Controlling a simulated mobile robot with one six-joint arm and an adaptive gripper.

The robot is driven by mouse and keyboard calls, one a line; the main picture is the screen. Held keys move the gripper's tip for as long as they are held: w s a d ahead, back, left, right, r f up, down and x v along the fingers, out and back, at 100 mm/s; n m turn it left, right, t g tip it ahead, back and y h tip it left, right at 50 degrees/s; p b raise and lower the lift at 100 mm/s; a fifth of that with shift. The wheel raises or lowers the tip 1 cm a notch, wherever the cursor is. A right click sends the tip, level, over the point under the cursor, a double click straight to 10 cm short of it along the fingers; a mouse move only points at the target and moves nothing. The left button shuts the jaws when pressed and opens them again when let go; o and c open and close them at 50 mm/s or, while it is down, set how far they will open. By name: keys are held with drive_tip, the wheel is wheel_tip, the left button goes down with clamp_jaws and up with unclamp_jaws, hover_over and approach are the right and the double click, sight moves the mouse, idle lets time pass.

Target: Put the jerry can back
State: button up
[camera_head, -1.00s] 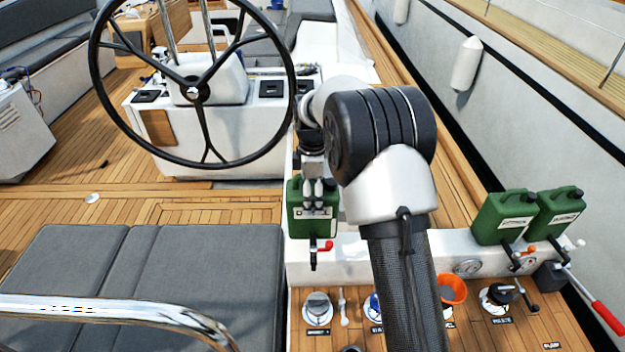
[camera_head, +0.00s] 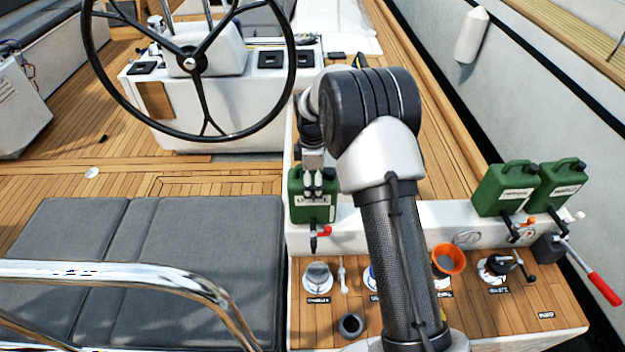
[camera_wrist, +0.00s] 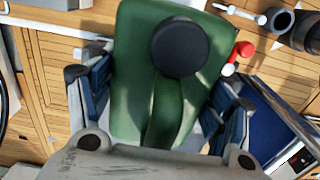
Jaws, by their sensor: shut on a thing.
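A green jerry can (camera_head: 312,208) with a white label stands upright at the left end of the white ledge, behind a red-handled lever. I cannot tell whether it rests on the ledge. My gripper (camera_head: 313,184) is shut on it from above. In the wrist view, the can (camera_wrist: 140,60) with its round black cap lies between the two fingers of my gripper (camera_wrist: 160,105). Its underside is hidden. Two more green jerry cans, one (camera_head: 501,190) beside the other (camera_head: 556,187), stand on the right end of the ledge.
A red-handled lever (camera_head: 323,232) is close in front of the held can. An orange funnel-like cup (camera_head: 448,259) and several knobs sit on the wooden panel (camera_head: 540,295). The steering wheel (camera_head: 190,63) is up left; grey cushions (camera_head: 150,270) lie left. My arm hides the middle of the ledge.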

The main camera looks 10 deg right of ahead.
drive_tip(key=shift+f, duration=0.15)
drive_tip(key=o, duration=2.1)
